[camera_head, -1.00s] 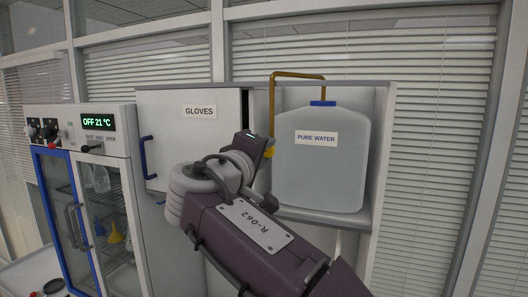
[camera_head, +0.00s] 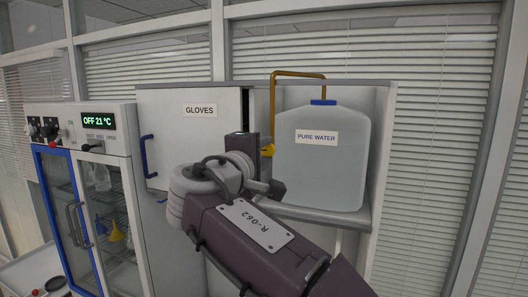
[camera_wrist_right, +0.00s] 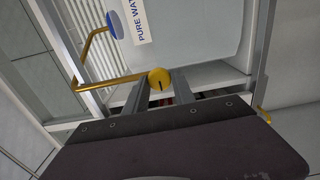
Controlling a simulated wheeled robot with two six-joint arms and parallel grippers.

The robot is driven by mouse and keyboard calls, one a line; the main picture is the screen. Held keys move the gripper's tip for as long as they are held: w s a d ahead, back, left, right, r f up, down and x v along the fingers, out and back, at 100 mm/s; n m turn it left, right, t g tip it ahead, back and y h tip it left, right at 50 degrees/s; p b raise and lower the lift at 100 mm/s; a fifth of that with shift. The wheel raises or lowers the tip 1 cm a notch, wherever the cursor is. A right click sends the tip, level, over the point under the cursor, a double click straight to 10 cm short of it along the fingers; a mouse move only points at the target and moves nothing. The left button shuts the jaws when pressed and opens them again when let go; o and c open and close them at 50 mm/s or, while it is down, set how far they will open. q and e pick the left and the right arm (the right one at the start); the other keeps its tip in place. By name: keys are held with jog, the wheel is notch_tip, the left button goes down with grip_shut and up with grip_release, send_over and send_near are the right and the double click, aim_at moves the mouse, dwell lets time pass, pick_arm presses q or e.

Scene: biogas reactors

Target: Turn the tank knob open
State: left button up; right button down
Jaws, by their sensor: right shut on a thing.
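The water tank (camera_head: 316,165) is a pale translucent jug with a blue cap and a "PURE WATER" label, standing on a shelf in the open right part of the cabinet. A brass pipe (camera_head: 272,105) runs from its top down its left side. The yellow tank knob (camera_head: 268,150) is at the pipe's lower end. In the right wrist view the knob (camera_wrist_right: 159,78) shows as a round yellow end with a dark slot, between the fingertips. My right gripper (camera_wrist_right: 158,88) is shut on it. In the head view my wrist partly hides this spot. My left gripper is out of view.
A closed "GLOVES" cabinet door (camera_head: 195,135) with a blue handle is left of the tank. Further left is a glass-doored unit (camera_head: 88,200) whose display reads OFF 21 °C. The shelf edge (camera_head: 320,216) lies below the tank.

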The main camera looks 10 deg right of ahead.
jog(key=c, duration=1.1)
grip_release()
jog(key=shift+s+a+f+b, duration=0.15)
jog(key=shift+s+a+b, duration=0.05)
jog(key=shift+s+b, duration=0.1)
jog(key=b+v, duration=0.3)
jog(key=v, duration=0.5)
jog(key=shift+s+a, duration=0.15)
jog(key=shift+a, duration=0.05)
